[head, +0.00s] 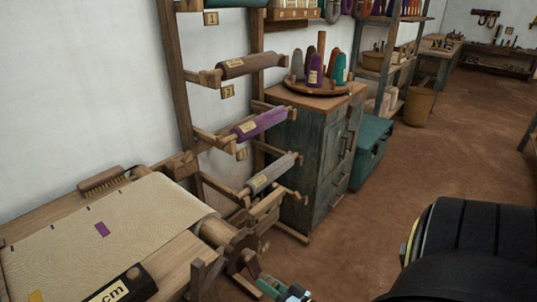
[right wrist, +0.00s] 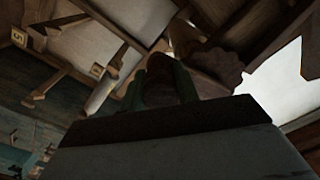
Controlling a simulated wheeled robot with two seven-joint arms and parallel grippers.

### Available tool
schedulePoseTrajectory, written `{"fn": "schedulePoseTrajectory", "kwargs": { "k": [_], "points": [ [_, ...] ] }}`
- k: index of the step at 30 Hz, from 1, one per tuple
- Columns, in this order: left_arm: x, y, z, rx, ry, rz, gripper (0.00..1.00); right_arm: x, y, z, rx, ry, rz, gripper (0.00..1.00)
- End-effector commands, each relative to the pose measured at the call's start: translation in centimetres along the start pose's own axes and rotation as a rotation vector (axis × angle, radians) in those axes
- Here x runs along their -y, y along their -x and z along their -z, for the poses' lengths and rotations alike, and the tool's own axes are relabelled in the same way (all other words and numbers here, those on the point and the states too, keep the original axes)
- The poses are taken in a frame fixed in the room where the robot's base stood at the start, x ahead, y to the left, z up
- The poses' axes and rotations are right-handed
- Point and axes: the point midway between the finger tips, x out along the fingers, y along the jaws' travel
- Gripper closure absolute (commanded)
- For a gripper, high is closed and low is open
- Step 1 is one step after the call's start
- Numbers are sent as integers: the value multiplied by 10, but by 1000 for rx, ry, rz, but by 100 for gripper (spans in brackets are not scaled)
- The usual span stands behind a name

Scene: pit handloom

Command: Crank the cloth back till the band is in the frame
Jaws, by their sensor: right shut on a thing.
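The cream cloth (head: 60,250) lies spread flat over the loom at the lower left and runs over the roller at its right end. A toothed wooden wheel (head: 240,250) is at the roller's end. My right gripper (head: 270,287) is beside it, low down. In the right wrist view its fingers close around a dark crank handle (right wrist: 160,72). My left gripper is out of view.
A brush (head: 102,180) lies on the loom's far beam. Behind stands a rack with purple (head: 260,123) and grey (head: 270,173) rolls. A blue-green cabinet (head: 318,150) carries a tray of yarn cones. Brown floor is open to the right.

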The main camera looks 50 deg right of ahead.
Motion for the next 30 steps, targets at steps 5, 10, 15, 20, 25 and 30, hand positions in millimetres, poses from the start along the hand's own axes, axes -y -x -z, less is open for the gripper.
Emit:
{"fn": "schedulePoseTrajectory", "kwargs": {
  "k": [5,10,15,20,25,30],
  "points": [
    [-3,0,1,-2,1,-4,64,-1,0,0,-1,0,-1,57],
    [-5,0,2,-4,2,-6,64,0,0,0,0,1,-1,48],
    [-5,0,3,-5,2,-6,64,0,0,0,1,1,0,48],
    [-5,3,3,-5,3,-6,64,0,14,0,3,1,-2,48],
    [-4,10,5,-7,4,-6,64,0,48,0,4,1,-4,48],
    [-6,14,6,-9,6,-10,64,0,87,0,4,1,-4,48]
  ]
}}
